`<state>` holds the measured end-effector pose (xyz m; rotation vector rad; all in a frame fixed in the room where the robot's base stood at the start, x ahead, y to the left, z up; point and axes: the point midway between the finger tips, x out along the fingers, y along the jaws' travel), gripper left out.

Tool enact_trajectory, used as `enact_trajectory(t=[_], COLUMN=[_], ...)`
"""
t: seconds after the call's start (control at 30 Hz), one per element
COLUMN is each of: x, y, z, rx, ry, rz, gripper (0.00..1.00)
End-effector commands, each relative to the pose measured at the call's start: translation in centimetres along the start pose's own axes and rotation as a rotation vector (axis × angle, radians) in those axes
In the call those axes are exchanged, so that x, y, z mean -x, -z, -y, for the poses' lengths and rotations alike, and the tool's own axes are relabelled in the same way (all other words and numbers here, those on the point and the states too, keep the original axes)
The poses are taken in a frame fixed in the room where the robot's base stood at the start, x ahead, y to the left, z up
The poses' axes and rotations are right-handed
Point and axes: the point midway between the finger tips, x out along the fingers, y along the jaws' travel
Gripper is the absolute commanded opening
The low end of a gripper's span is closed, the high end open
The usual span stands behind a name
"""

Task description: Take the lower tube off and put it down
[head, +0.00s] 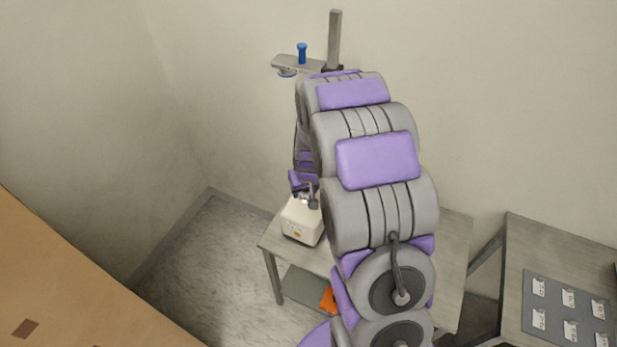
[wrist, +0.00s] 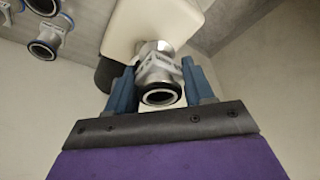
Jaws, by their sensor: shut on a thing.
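A short silver tube (wrist: 160,72) with a dark-rimmed open end sits between the two blue-grey fingers of my gripper (wrist: 160,88), which are shut on it. Behind it is the cream pump body (wrist: 140,22); I cannot tell whether the tube is still joined to it. In the head view the cream pump (head: 302,222) stands on the small table, with a small grey metal fitting (head: 313,196) at its top. My arm hides much of the gripper there.
A stand with a post (head: 335,38) and a side plate with a blue-topped part (head: 302,54) rises behind my arm. Grey flanged fittings (wrist: 45,42) show at the left of the wrist view. A grey mat with white labelled cards (head: 545,310) lies on the right table. An orange item (head: 328,300) is under the small table.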

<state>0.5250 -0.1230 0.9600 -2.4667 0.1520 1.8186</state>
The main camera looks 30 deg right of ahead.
Motion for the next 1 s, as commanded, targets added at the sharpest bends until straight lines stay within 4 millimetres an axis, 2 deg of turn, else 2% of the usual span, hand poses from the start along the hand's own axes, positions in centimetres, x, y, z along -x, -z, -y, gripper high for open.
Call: enact_trajectory(t=[0.03,0.2,0.5,0.7,1.0], x=[0.7,1.9,3.1,3.7,5.1], y=[-1.1,-4.0,-7.0,-7.5,-7.0], z=[0.8,2.9,5.2,5.5,5.5], rx=[0.003,0.003,0.001,0.000,0.001], ry=[0.003,0.003,0.001,0.001,0.000], rz=[0.005,0.005,0.003,0.003,0.000], gripper=[0.18,0.18,0.18,0.18,0.18])
